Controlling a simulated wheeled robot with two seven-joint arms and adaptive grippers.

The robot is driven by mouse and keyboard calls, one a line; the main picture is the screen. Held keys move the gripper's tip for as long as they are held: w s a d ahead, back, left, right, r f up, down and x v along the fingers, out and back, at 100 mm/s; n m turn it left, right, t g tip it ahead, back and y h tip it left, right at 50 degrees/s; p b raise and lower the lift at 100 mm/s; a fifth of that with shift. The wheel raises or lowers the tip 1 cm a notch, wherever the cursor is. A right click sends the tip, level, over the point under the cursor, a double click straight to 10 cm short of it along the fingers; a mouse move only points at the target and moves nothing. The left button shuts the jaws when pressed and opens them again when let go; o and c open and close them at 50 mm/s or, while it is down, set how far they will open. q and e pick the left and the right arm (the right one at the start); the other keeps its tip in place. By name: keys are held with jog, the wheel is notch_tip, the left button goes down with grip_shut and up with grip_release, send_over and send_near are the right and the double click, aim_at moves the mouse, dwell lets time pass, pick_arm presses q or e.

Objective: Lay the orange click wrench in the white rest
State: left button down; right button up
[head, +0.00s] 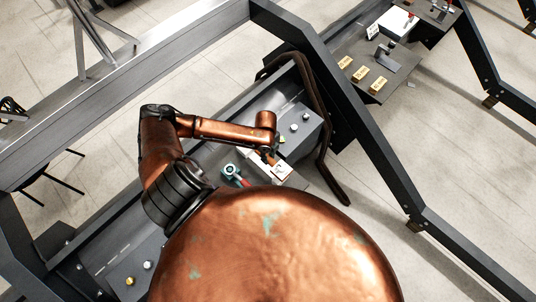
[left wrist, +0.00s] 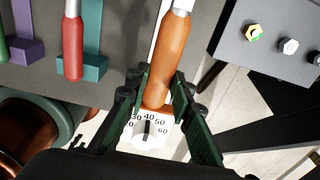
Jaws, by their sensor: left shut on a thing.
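The orange click wrench (left wrist: 168,60) runs up the middle of the left wrist view. Its dial end (left wrist: 150,130), white with numbers, is nearest the camera, and a bit of silver shaft shows at the top. My left gripper (left wrist: 158,88) is shut on the orange handle; in the head view it is small and partly hidden at the end of the copper arm (head: 268,150). A white strip, likely the white rest (left wrist: 150,35), shows behind the wrench. I cannot tell whether they touch. My right gripper is not in view.
Beside the wrench are a red-handled tool (left wrist: 73,50) on a teal holder (left wrist: 92,67) and a purple holder (left wrist: 25,50). A grey block with bolts (left wrist: 270,35) lies to the right. A dark bent rail (head: 322,140) borders the bench in the head view.

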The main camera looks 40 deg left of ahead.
pick_arm(q)
jog(key=shift+f+b, duration=0.5)
jog(key=shift+f, duration=1.75)
jog(key=shift+p, duration=0.4)
jog(key=shift+f, duration=0.8)
jog(key=c, duration=1.6)
grip_release()
